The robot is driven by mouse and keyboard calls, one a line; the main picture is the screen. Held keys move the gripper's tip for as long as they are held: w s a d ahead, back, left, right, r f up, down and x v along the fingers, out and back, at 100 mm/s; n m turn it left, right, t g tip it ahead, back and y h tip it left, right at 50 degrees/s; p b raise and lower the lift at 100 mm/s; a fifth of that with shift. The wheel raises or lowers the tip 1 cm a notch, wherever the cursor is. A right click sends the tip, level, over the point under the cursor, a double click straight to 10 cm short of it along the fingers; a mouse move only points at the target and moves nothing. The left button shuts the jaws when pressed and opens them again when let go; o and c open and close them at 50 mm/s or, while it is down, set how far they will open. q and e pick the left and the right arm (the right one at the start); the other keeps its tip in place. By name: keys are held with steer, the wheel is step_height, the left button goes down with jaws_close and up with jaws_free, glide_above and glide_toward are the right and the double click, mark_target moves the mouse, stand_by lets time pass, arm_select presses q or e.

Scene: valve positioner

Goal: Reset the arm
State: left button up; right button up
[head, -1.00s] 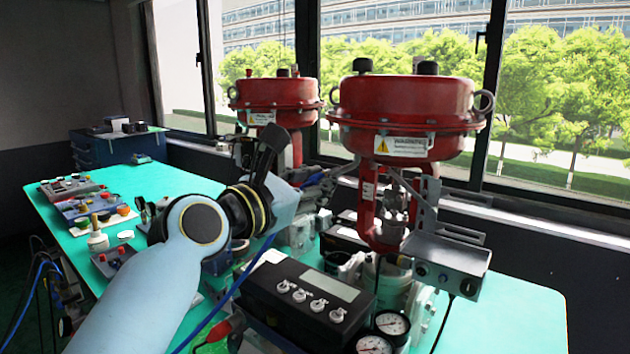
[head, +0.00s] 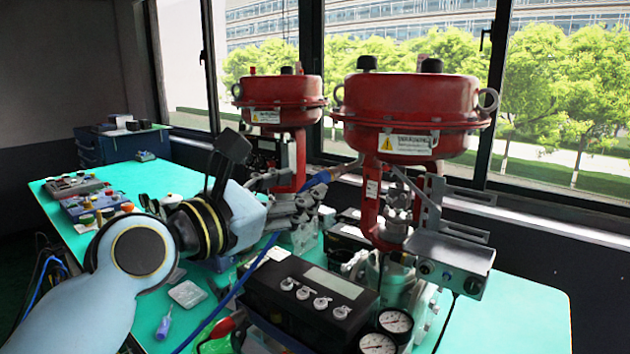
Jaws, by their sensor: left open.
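Two red valve actuators stand on the bench: a near one (head: 410,105) at right centre and a farther one (head: 282,98) left of it. A grey bracket with a lever arm (head: 425,205) and a grey positioner box (head: 450,262) are fixed beside the near valve's yoke. My left arm comes in from the lower left. My left gripper (head: 300,207) is open, in front of the farther valve's lower parts and left of the near valve. Its fingertips are hard to tell from the metal parts behind. My right gripper is not in view.
A black calibrator (head: 310,300) with several round connectors stands in front, with two gauges (head: 388,332) beside it. A purple-handled tool (head: 164,322) and a grey pad (head: 187,293) lie left. The bench (head: 530,320) is clear at right.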

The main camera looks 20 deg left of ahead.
arm_select(q)
steer(key=s+a+f+m+g+y, duration=0.45)
steer(key=s+f+m+g, duration=0.25)
steer(key=s+f+m, duration=0.5)
steer(key=s+a+f+m+g+y, duration=0.3)
steer(key=s+a+f+m+g, duration=0.35)
steer(key=s+m, duration=1)
step_height(320, 180, down, 34)
steer(key=s+g+b, duration=0.1)
steer(key=s+b, duration=0.1)
steer(key=b, duration=0.2)
steer(key=s+a+f+g+b, duration=0.1)
steer(key=s+f+b, duration=0.2)
steer(key=s+f, duration=1.5)
steer(key=shift+a+f+b, duration=0.2)
steer(key=shift+a+b, duration=0.15)
steer(key=shift+a, duration=0.05)
steer(key=shift+w+n+g+h, duration=0.1)
steer(key=shift+n+g+h, duration=0.15)
steer(key=shift+g, duration=0.1)
